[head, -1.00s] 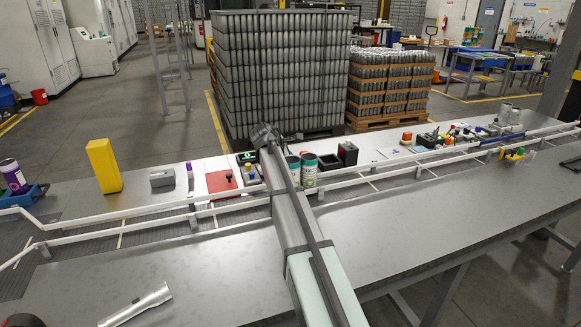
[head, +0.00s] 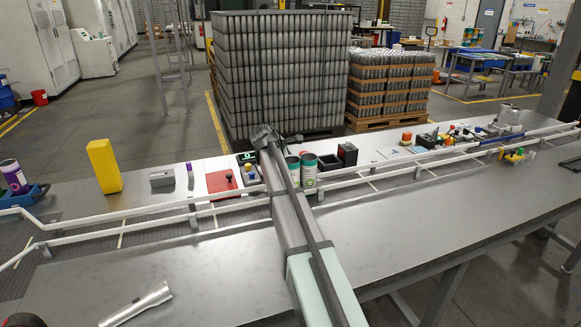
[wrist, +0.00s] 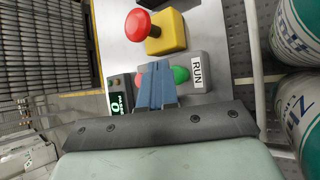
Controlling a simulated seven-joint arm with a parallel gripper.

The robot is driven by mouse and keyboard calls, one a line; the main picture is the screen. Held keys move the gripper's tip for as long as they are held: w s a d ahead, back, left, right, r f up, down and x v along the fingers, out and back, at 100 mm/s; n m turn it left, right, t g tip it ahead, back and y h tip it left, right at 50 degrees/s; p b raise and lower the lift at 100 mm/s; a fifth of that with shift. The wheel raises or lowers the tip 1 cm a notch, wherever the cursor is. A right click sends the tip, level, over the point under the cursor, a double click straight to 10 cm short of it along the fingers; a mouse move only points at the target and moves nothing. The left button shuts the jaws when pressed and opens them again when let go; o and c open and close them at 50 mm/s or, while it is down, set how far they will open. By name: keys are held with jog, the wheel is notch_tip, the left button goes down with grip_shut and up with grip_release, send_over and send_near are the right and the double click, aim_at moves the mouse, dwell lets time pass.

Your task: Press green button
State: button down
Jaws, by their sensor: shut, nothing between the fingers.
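The green button (wrist: 181,74) shows in the wrist view on a grey box with a white RUN label (wrist: 196,75). My gripper (wrist: 156,66) is shut and empty. In the head view my arm reaches to the far side of the table, and I cannot make out the green button there.
A yellow box (wrist: 171,34) with a red mushroom button (wrist: 139,25) stands beside the RUN box. A small display (wrist: 117,103) is to the left. Teal-and-white cans (wrist: 298,108) stand close on the right. White guide rails (head: 350,182) run along the table.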

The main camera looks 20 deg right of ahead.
jog(key=shift+s+a+f, duration=0.1)
jog(key=shift+s+f, duration=0.25)
jog(key=shift+f, duration=0.35)
jog(key=shift+s+f, duration=0.3)
jog(key=shift+f, duration=0.4)
dwell(0.5)
jog(key=shift+s, duration=0.2)
dwell(0.7)
jog(key=shift+r, duration=0.2)
jog(key=shift+w+r, duration=0.25)
jog(key=shift+r, duration=0.85)
jog(key=shift+w+r, duration=0.25)
jog(key=shift+r, duration=0.8)
jog(key=shift+w+r, duration=0.15)
jog(key=shift+r, duration=0.1)
